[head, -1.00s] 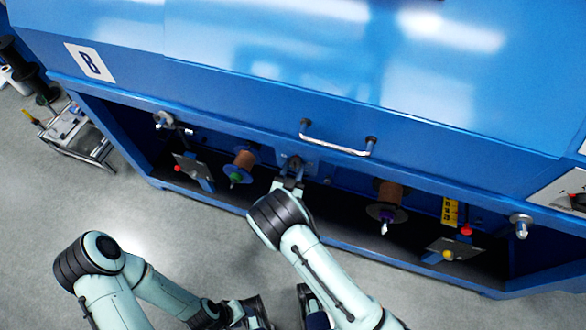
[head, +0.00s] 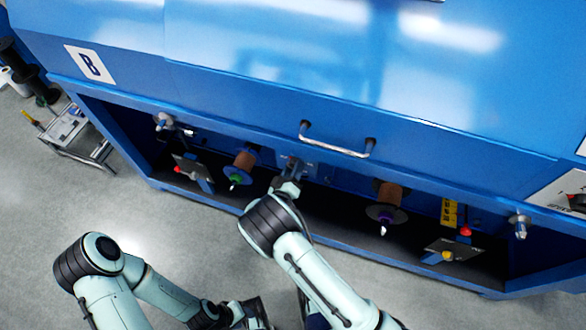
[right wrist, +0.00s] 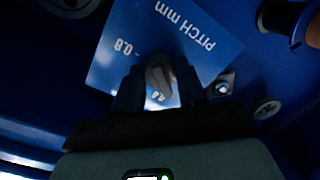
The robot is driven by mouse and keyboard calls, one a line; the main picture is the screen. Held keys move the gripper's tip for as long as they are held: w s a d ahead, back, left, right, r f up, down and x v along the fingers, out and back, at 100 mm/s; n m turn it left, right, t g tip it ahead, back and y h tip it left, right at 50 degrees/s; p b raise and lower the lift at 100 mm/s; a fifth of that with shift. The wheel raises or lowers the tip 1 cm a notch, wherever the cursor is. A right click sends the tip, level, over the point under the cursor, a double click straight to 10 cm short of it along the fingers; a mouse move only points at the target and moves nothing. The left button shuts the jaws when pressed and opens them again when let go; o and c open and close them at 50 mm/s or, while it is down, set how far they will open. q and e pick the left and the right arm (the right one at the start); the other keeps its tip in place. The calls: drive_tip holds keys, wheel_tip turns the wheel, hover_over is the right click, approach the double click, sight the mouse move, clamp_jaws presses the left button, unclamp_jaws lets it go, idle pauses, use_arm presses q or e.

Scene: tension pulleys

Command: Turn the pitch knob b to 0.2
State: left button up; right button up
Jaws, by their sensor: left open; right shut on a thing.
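The pitch knob (right wrist: 158,77) is a small grey knob on a blue plate (right wrist: 118,42) marked "PITCH mm", seen upside down in the right wrist view with a "0.8" mark beside it. My right gripper (right wrist: 155,88) is shut on the knob, one finger on each side. In the head view the right gripper (head: 287,182) reaches the panel under the handle, and my own wrist partly hides it; the knob's pointer reading cannot be made out. My left gripper (head: 252,314) is open and empty at the bottom edge, away from the machine.
The blue machine has a metal handle (head: 338,142) above the right gripper. Spools (head: 241,164) (head: 388,202) stand in the recess on either side. A small cart (head: 72,130) stands at the left. Grey floor is clear in front.

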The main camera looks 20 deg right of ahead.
drive_tip(key=shift+a+n+h, duration=0.1)
drive_tip(key=shift+n+h, duration=0.2)
drive_tip(key=shift+n, duration=3)
drive_tip(key=o, duration=1.1)
drive_tip(key=shift+c, duration=0.2)
drive_tip(key=p+v, duration=0.1)
drive_tip(key=v, duration=1.2)
drive_tip(key=shift+a+r, duration=0.15)
drive_tip(key=shift+a, duration=0.05)
drive_tip(key=shift+d, duration=0.1)
